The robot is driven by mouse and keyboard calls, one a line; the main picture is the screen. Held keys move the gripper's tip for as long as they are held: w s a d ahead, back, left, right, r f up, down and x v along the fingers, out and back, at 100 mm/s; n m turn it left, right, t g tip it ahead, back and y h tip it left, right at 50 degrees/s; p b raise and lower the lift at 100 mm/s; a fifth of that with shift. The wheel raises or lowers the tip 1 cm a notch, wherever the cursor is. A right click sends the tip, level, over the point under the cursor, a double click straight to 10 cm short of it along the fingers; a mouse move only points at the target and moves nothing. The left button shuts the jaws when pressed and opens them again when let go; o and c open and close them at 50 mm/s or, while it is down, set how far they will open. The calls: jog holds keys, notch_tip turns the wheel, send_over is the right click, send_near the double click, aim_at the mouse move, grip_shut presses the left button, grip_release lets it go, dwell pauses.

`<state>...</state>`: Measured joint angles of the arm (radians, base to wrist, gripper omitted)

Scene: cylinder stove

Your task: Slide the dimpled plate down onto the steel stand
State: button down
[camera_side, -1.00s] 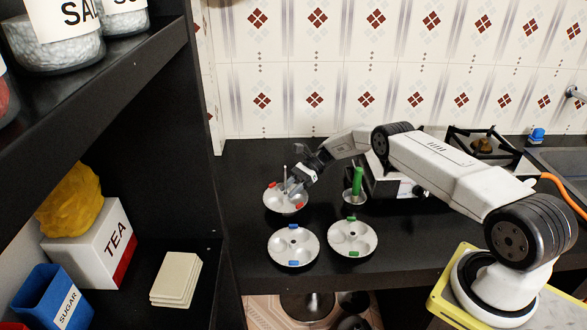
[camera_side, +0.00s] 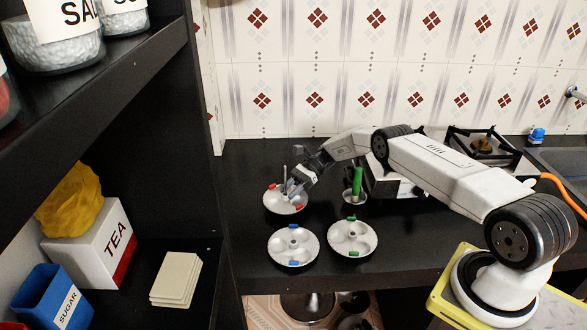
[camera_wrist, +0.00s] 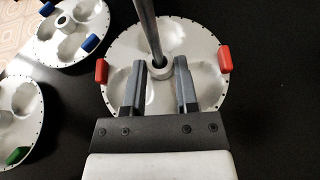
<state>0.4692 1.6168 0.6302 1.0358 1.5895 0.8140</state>
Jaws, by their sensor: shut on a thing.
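The dimpled plate (camera_side: 286,200) is white and round, with red tabs at opposite edges, at the back left of the counter. It also shows in the wrist view (camera_wrist: 205,45). The thin upright rod of the steel stand (camera_wrist: 147,25) rises from the plate's centre collar (camera_wrist: 159,74); the rod's top also shows in the side view (camera_side: 285,170). The stand's base is hidden under the plate. My gripper (camera_side: 291,188) is over the plate's middle, its two fingers (camera_wrist: 161,72) shut on the collar, one on each side. The plate looks about level.
A blue-tabbed plate (camera_side: 293,246) and a green-tabbed plate (camera_side: 352,239) lie in front. A small cup (camera_side: 354,198) with a green stick (camera_side: 358,181) stands to the right, near the stove (camera_side: 482,149). A dark shelf unit (camera_side: 150,75) is at left.

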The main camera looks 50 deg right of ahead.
jog(key=shift+c, duration=1.5)
grip_release()
jog(key=shift+d, duration=0.15)
jog(key=shift+v, duration=3.7)
jog(key=shift+r, duration=0.15)
